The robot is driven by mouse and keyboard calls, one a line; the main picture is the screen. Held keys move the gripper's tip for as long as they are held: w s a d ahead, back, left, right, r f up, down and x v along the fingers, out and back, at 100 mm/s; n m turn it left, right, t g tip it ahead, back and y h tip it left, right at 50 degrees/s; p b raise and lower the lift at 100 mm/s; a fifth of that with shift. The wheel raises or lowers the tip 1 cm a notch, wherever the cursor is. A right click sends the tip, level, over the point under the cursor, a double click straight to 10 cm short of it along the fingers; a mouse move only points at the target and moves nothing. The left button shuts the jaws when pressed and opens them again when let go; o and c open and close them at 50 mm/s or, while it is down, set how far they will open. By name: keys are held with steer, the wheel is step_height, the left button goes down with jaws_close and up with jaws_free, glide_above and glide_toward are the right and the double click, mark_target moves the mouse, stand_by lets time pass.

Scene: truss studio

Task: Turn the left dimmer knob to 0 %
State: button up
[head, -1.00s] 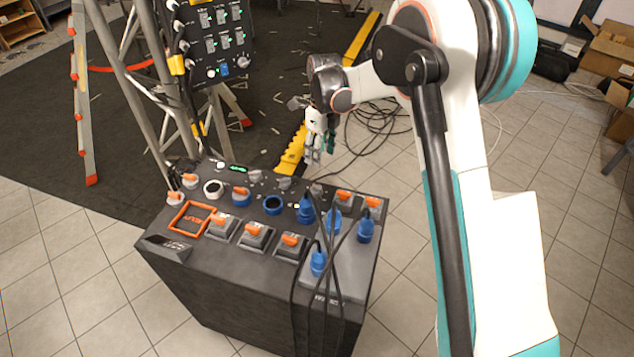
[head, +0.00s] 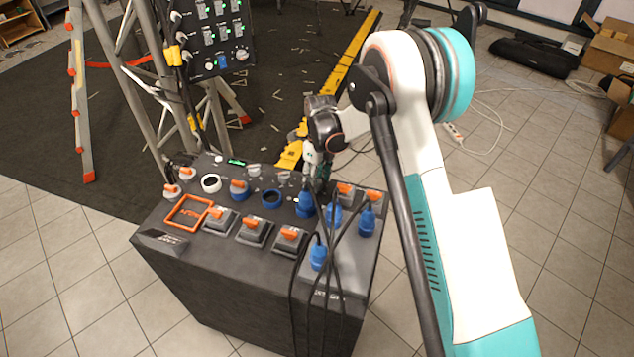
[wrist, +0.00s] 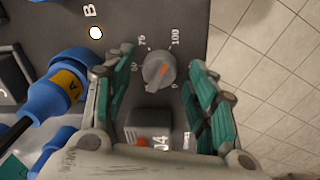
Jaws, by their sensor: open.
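In the head view, my gripper (head: 315,178) is low over the back right of the control box (head: 250,290). Other grey knobs (head: 254,170) stand farther left. The knob below my gripper is hidden there.
A blue plug (wrist: 62,90) with a cable is close to my left finger in the wrist view. A grey switch (wrist: 148,124) lies below the knob. Blue plugs (head: 366,222) and black cables crowd the box's right side. A truss tower (head: 140,80) stands behind left.

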steer(key=shift+f, duration=0.4)
steer(key=shift+c, duration=0.2)
steer(key=c, duration=1)
